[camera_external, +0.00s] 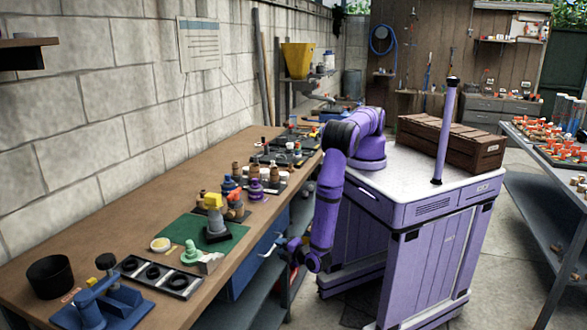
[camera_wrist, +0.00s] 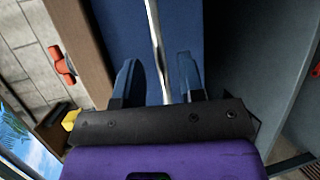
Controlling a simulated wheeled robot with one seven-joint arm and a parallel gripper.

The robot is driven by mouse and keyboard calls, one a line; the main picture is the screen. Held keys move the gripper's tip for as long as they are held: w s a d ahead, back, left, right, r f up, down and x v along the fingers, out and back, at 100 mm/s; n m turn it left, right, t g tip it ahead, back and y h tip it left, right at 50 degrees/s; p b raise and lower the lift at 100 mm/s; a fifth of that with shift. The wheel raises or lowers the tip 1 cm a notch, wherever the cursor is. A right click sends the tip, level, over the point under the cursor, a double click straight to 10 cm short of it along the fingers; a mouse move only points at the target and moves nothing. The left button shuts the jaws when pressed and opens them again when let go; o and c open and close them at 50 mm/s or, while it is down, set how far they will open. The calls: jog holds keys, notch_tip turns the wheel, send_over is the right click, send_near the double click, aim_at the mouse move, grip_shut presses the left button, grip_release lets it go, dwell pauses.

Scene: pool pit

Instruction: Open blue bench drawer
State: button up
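The blue bench drawer (camera_external: 246,266) is under the front edge of the wooden bench (camera_external: 262,215), and its front looks flush with the bench. A pale bar handle (camera_external: 271,244) stands out from it. In the wrist view the blue drawer front (camera_wrist: 120,30) fills the upper middle, with the silver handle (camera_wrist: 155,40) running lengthwise. My gripper (camera_wrist: 157,80) is open, with one finger on each side of the handle and gaps showing between. Contact cannot be told. In the external view my gripper (camera_external: 285,247) is low in front of the drawer, partly hidden by my wrist.
On the bench are a blue vise (camera_external: 100,305), a black cup (camera_external: 50,277), a green mat (camera_external: 205,238) and several small parts. A grey lower shelf (camera_external: 250,312) runs under the drawer.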

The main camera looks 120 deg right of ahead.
jog(key=shift+x, duration=1.9)
jog(key=shift+c, duration=0.2)
grip_shut()
